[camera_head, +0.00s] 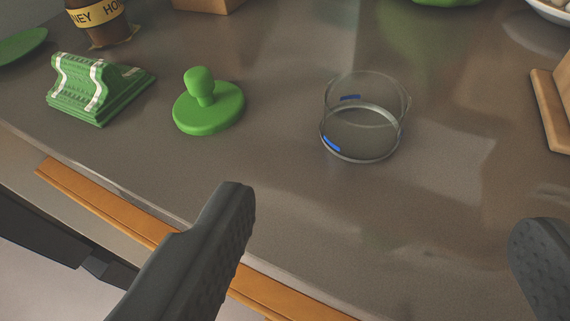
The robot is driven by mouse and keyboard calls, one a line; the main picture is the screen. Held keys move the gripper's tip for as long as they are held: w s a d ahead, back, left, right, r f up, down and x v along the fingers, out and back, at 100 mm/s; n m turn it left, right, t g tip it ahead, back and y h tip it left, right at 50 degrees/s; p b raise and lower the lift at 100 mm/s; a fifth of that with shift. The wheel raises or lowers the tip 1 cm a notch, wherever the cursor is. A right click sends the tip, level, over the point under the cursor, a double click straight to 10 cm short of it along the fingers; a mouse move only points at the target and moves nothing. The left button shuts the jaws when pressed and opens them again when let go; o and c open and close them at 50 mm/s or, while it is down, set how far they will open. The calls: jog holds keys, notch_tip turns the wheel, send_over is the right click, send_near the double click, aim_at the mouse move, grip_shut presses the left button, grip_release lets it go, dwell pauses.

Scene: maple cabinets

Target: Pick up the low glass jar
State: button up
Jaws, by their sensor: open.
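The low glass jar (362,128) stands upright on the grey countertop. It is clear and round, with a grey band near its base and small blue marks on its side. My gripper (385,225) is open, with one dark finger at the lower left and the other at the lower right edge. Nothing is between the fingers. The jar lies beyond the fingertips, further up the picture, and is apart from them.
A green round knobbed object (208,105) stands left of the jar. A green and white object (95,90) and a honey jar (98,20) are further left. A wooden item (550,105) is at the right. The counter around the jar is clear.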

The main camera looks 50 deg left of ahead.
aim_at(367, 128)
jog(key=b+x, duration=0.1)
jog(key=x, duration=0.7)
jog(key=shift+w+a+f, duration=0.1)
jog(key=shift+w+a, duration=0.05)
jog(key=shift+w, duration=0.1)
jog(key=shift+f+b+x, duration=0.2)
jog(key=shift+b+x, duration=0.55)
jog(key=shift+x, duration=1.7)
jog(key=c, duration=1.1)
